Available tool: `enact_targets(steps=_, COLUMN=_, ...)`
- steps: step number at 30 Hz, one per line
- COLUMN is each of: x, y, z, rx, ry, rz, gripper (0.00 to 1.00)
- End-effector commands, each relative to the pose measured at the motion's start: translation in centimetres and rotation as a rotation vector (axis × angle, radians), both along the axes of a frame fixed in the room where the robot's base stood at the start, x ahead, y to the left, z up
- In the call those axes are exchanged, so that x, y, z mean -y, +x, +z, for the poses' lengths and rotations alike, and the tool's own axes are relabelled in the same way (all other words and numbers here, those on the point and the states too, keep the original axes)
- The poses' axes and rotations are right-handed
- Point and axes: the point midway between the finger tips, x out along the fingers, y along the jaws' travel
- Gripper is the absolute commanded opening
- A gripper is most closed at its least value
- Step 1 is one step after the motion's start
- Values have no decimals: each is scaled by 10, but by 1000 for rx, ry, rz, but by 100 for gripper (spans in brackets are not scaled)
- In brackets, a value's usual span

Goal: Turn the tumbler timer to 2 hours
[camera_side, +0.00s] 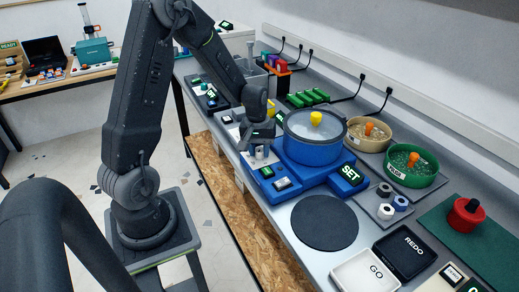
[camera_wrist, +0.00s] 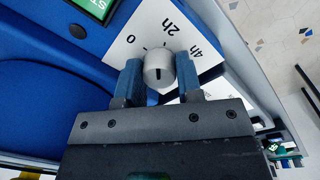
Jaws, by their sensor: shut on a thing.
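The blue tumbler (camera_side: 310,150) has a clear lid with a yellow knob and a lit SET panel (camera_side: 349,173). Its timer is a pale grey round knob (camera_wrist: 158,70) on a white dial plate (camera_wrist: 148,24) marked 0, 2h and 4h. My gripper (camera_wrist: 160,80) is shut on the timer knob, one blue finger on each side. A short dark line shows on the knob, roughly upright in the wrist view; I cannot tell which mark it points to. In the side view my gripper (camera_side: 260,150) is down at the tumbler's near left corner and mostly hides the knob.
Beside the tumbler are a tan bowl (camera_side: 368,134) and a green bowl (camera_side: 413,168) with orange pieces.

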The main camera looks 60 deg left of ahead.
Motion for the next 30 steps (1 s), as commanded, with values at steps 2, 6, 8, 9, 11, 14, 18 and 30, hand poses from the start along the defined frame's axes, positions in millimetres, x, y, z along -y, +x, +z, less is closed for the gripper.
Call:
enact_targets(steps=2, x=0, y=0, z=0, rx=2, ry=0, rz=-52, gripper=9)
enact_targets(steps=6, x=0, y=0, z=0, rx=1, ry=1, rz=-129, gripper=9)
enact_targets(steps=8, x=0, y=0, z=0, rx=1, ry=1, rz=-155, gripper=9)
enact_targets(steps=9, x=0, y=0, z=0, rx=0, ry=1, rz=-169, gripper=9)
enact_targets(steps=11, x=0, y=0, z=0, rx=1, ry=1, rz=-188, gripper=9)
enact_targets(steps=14, x=0, y=0, z=0, rx=0, ry=0, rz=-210, gripper=9)
enact_targets(steps=18, x=0, y=0, z=0, rx=0, ry=0, rz=-224, gripper=9)
enact_targets(steps=30, x=0, y=0, z=0, rx=0, ry=0, rz=-227, gripper=35)
